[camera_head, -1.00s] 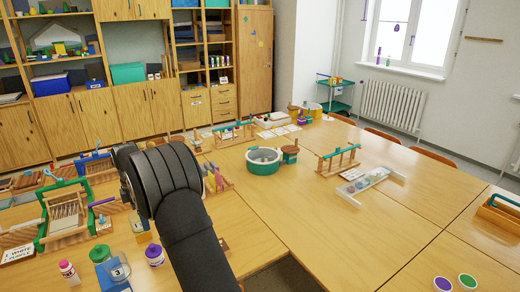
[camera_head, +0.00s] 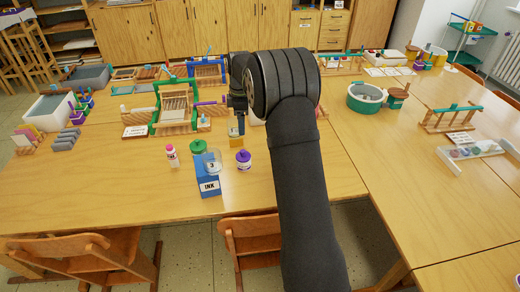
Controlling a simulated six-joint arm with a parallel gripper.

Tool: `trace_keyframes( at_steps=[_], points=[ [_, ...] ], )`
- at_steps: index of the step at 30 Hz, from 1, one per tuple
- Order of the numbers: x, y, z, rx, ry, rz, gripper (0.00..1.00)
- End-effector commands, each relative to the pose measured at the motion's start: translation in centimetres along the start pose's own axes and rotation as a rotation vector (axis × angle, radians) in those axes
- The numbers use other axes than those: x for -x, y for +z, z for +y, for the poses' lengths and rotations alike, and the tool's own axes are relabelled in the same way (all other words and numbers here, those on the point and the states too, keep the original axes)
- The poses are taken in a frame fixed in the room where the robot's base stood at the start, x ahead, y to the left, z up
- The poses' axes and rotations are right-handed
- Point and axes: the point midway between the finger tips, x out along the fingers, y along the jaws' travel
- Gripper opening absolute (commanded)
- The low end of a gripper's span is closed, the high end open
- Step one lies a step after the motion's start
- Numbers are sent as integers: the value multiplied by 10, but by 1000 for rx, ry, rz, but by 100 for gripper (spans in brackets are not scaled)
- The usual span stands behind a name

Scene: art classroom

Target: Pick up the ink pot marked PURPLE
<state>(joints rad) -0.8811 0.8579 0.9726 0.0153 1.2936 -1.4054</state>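A pot with a purple lid and pale body (camera_head: 244,161) stands on the near table; its label is too small to read. Left of it are a blue box marked INK (camera_head: 208,186), a clear jar marked 3 (camera_head: 212,162), a green-lidded pot (camera_head: 198,147) and a pink-capped bottle (camera_head: 172,156). My gripper (camera_head: 238,118) shows only in part beside my dark arm, beyond the purple-lidded pot and apart from it in the picture. Its fingers are too small and dark to tell whether they are open.
A green-framed loom (camera_head: 160,112) stands behind the pots. Grey-and-white trays (camera_head: 50,108) and small purple and green pots (camera_head: 82,100) are at the left. A green-rimmed tub (camera_head: 365,98) is at the right. Bare tabletop (camera_head: 100,190) lies left of the pots; chairs stand at the front edge.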

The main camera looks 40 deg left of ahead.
Motion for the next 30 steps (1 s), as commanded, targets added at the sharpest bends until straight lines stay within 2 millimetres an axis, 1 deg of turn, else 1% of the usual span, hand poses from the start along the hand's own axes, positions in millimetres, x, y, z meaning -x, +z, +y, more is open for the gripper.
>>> trace_keyframes(
  at_steps=[2, 9, 12, 15, 17, 20, 30],
  points=[
    [-3, 4, -4, -112, 21, 25, 80],
    [-16, 17, -21, -607, 92, 149, 80],
    [-19, 21, -27, -765, 107, 191, 80],
    [-21, 24, -30, -864, 114, 218, 80],
    [-24, 24, -31, -893, 116, 226, 80],
    [-35, 23, -29, -908, 115, 229, 80],
    [-106, 12, -15, -904, 114, 228, 80]
  ],
)
